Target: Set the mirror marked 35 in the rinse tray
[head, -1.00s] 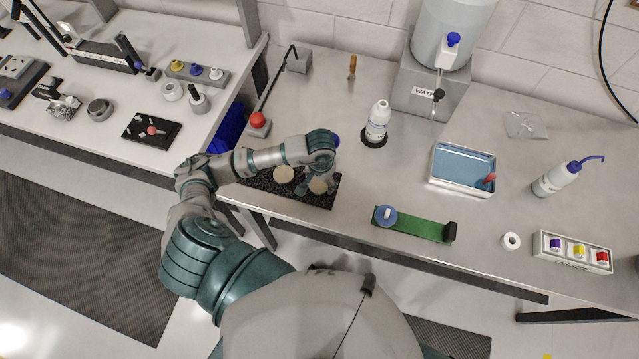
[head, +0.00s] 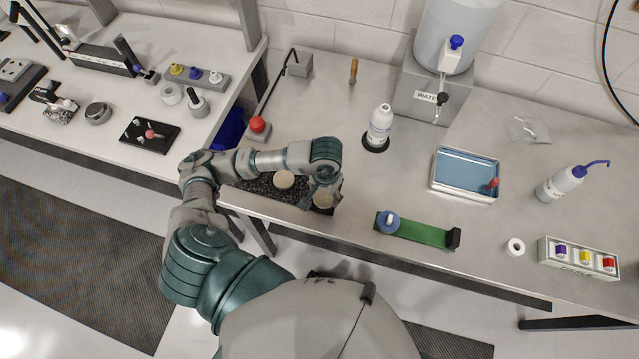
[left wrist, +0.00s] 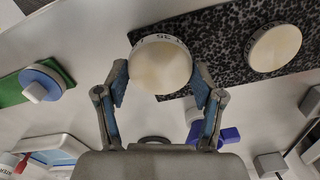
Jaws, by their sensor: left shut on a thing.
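A pale round mirror (head: 323,199) is held between the fingers of my left gripper (left wrist: 160,76) at the right end of the speckled black mat (head: 255,187). In the left wrist view the mirror (left wrist: 160,66) has dark marks on its rim that look like 35. The two blue-padded fingers press on its opposite sides. I cannot tell whether it is clear of the mat. A second pale disc (head: 284,179) lies on the mat to the left. The rinse tray (head: 462,197), metal with blue liquid, stands to the right. My right gripper is not in view.
A green strip with a blue round knob (head: 388,222) lies between the mat and the tray. A white bottle (head: 380,125) stands behind on a dark disc. A white ring (head: 515,246) and wash bottle (head: 562,182) are at right.

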